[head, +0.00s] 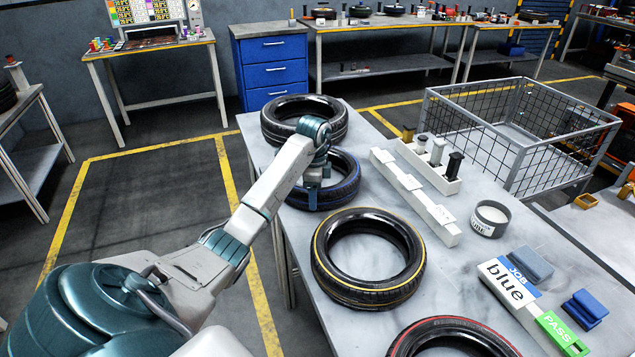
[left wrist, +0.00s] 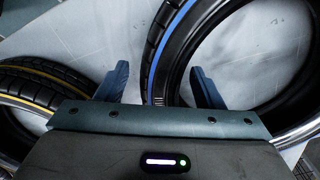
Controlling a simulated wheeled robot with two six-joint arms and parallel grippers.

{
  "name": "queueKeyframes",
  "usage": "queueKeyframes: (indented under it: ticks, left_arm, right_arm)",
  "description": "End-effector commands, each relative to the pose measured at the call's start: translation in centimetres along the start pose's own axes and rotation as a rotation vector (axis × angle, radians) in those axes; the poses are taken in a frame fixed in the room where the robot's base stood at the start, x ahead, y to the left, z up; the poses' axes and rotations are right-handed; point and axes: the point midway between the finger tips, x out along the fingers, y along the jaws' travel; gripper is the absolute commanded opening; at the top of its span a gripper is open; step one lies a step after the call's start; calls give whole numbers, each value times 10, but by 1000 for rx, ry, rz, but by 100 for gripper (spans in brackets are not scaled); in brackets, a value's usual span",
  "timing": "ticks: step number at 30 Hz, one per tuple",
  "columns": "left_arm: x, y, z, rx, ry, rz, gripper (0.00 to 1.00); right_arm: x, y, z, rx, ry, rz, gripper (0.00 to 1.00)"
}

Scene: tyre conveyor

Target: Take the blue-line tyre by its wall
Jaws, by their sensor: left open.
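The blue-line tyre (head: 349,184) lies flat on the grey table, between a plain dark tyre and the yellow-line tyre (head: 322,268). My left gripper (head: 313,198) is over its near left part and hides some of it. In the left wrist view the gripper (left wrist: 162,85) is open. The wall of the blue-line tyre (left wrist: 176,45) runs between the two fingers. One finger is on the outer side and the other is over the hole; I cannot tell whether either touches. The yellow-line tyre (left wrist: 45,82) is left of the fingers. My right gripper is not in view.
The plain dark tyre (head: 275,128) lies behind and a red-line tyre (head: 455,328) in front. Right of the tyres are a white strip (head: 430,208), a rack of pegs (head: 437,176), a round tin (head: 491,218) and a "JOB blue" sign (head: 508,282). A wire basket (head: 520,150) stands beyond.

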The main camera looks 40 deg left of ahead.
Motion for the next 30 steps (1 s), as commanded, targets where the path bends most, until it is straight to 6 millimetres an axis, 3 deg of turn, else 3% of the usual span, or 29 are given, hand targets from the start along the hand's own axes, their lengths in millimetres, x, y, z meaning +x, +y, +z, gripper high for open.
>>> queueKeyframes:
  ticks: [8,17,30]
  left_arm:
    - [4,0,0,0,0,-2,59]
    - [4,0,0,0,0,-2,0]
    - [-9,-2,0,1,2,-8,0]
  right_arm:
    - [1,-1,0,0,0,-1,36]
    - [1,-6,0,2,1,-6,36]
    - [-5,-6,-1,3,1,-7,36]
